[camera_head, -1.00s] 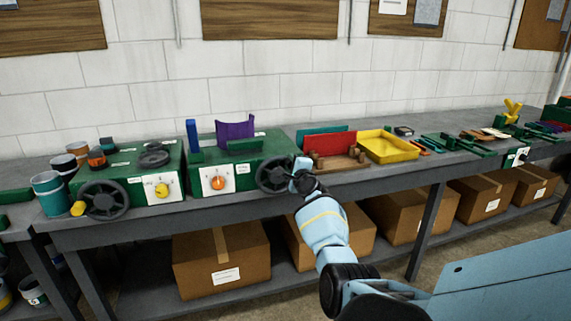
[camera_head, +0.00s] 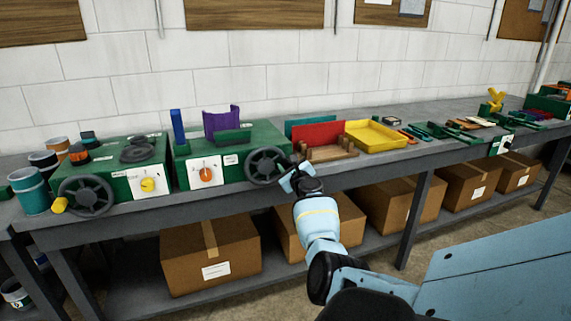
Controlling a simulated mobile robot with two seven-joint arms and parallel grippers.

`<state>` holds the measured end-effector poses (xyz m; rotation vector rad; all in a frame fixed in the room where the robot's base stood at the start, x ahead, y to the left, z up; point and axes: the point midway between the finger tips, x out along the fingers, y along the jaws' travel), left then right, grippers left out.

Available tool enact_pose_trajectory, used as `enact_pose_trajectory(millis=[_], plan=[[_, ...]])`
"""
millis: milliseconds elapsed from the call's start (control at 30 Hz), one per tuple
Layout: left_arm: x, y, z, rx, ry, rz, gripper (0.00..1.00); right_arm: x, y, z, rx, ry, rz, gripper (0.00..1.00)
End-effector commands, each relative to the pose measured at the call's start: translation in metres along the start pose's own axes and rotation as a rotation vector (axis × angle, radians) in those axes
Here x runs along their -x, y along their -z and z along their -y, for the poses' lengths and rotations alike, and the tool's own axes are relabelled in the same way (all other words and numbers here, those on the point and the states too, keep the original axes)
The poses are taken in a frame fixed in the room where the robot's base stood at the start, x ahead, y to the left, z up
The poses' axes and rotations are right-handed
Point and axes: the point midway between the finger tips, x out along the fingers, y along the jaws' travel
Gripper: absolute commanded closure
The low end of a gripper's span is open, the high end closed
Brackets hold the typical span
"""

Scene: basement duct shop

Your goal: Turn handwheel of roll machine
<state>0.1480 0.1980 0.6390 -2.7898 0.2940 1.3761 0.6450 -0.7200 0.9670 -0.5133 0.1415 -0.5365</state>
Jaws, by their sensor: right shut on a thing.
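A green machine (camera_head: 262,139) with a purple curved sheet (camera_head: 222,122) on top stands on the bench. Its dark spoked handwheel (camera_head: 263,164) is on the right part of its front. My right gripper (camera_head: 289,179) is at the lower right of this wheel's rim and is shut on the rim. The fingertips are small and partly hidden by the gripper body. A second green machine (camera_head: 112,172) with a similar dark handwheel (camera_head: 84,196) stands to the left, untouched. My left gripper is not in view.
A wooden rack (camera_head: 330,154), a red panel (camera_head: 319,137) and a yellow tray (camera_head: 375,136) lie right of the machine. Cans (camera_head: 29,190) stand at the left. Cardboard boxes (camera_head: 208,254) fill the lower shelf of the bench (camera_head: 366,172).

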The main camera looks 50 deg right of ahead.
Motion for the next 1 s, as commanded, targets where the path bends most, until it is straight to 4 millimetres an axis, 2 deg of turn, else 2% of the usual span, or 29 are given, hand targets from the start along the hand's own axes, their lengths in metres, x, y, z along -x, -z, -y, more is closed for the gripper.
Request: enact_pose_trajectory(millis=[100, 700, 733, 800, 1000], plan=[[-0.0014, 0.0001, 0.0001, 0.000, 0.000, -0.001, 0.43, 0.0007, 0.0059, 0.0003, -0.034, 0.005, -0.006, 1.00], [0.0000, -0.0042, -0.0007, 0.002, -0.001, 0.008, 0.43, 0.0010, 0.0093, -0.0036, -0.066, -0.001, -0.008, 1.00], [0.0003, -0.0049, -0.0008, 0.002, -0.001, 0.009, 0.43, 0.0011, 0.0094, -0.0037, -0.066, -0.001, -0.008, 0.66], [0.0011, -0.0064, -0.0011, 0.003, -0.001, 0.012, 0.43, 0.0010, 0.0092, -0.0039, -0.066, -0.001, -0.008, 0.60], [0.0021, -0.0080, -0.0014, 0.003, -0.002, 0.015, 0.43, 0.0007, 0.0074, -0.0039, -0.067, -0.002, -0.005, 0.60]])
